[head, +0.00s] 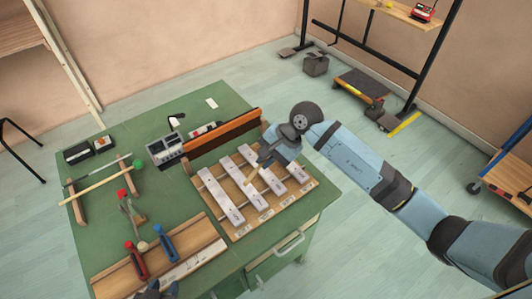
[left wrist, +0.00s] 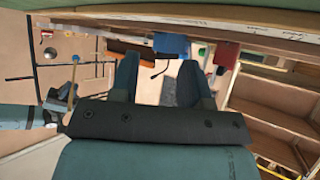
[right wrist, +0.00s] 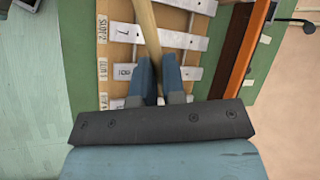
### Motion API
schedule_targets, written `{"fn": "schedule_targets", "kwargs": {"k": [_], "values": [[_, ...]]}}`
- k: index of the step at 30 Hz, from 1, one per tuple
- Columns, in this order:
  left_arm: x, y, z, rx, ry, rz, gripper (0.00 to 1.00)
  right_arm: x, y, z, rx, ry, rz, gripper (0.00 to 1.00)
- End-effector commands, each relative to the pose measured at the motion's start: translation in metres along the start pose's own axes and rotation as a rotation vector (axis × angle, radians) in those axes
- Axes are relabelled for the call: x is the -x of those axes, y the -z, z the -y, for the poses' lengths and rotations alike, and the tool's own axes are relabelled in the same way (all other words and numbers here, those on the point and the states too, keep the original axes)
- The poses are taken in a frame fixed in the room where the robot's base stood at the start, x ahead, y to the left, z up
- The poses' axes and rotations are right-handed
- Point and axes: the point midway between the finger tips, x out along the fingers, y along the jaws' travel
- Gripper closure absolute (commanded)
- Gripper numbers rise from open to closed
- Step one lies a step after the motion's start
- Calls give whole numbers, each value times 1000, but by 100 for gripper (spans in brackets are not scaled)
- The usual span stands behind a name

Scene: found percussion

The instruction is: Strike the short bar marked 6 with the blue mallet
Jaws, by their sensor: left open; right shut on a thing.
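The metal bars (head: 221,196) lie in a row on a wooden board on the green table, with number labels along the near edge. In the right wrist view, labelled bars (right wrist: 122,33) show beside and ahead of the fingers; I cannot surely read a 6. My right gripper (head: 264,162) is over the bars, shut on a pale wooden mallet stick (right wrist: 148,35). The stick also shows in the left wrist view (left wrist: 72,82). My left gripper (head: 155,291) is open and empty at the table's near edge.
Red (head: 136,261) and blue (head: 166,246) upright pieces stand at a wooden rack near the left gripper. A green-ended stick (head: 110,178) lies on a stand at left. A brown wooden rail (head: 225,138) and a grey device (head: 166,149) are behind the bars.

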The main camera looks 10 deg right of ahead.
Motion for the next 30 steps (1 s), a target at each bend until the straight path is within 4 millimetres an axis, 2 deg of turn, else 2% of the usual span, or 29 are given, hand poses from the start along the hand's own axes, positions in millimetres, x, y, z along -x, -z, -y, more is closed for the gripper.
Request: {"fn": "schedule_targets", "kwargs": {"k": [3,16,20,22,26,27,30], "values": [[-2,-4,0,0,0,3,57,-6,3,-4,-1,0,0,100],[-3,-5,0,0,0,0,57,-9,5,-5,-3,-1,4,100],[-16,-22,1,0,0,-8,57,-28,20,-15,-32,-4,53,100],[-25,-36,1,0,0,-7,57,-39,29,-21,-57,-6,95,100],[-28,-38,1,17,-2,-30,57,-56,45,-30,-98,-9,170,100],[-22,-27,1,22,-2,-33,57,-50,42,-27,-99,-8,177,100],[-20,-22,2,25,0,-18,57,-36,36,-20,-97,-8,173,100]]}}
